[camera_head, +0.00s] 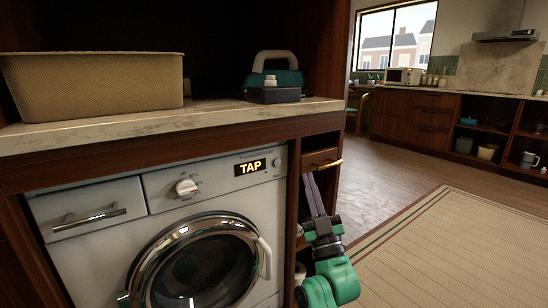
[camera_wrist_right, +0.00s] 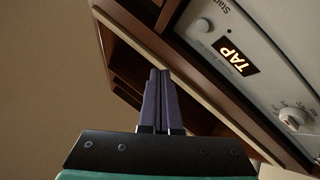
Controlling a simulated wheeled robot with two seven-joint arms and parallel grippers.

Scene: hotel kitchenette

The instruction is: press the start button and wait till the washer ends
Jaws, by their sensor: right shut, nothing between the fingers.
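The white front-loading washer (camera_head: 90,203) stands under the counter with its round glass door (camera_head: 200,268) closed. Its small display (camera_head: 250,168) is lit and reads "TAP". The round start button (camera_head: 277,163) is right of the display; the wrist view shows the button (camera_wrist_right: 203,25) beside a "Start" label. My right gripper (camera_head: 309,175) is shut and empty, pointing up in front of the cabinet strip right of the washer. Its fingertips (camera_wrist_right: 160,72) are apart from the button. My left gripper is not in view.
A marble counter (camera_head: 215,116) above holds a tan bin (camera_head: 95,85) and a green-and-black case (camera_head: 275,80). A small drawer (camera_head: 321,160) with a brass handle and open shelves adjoin the washer. A program knob (camera_head: 186,187) is left of the display. Open floor lies at right.

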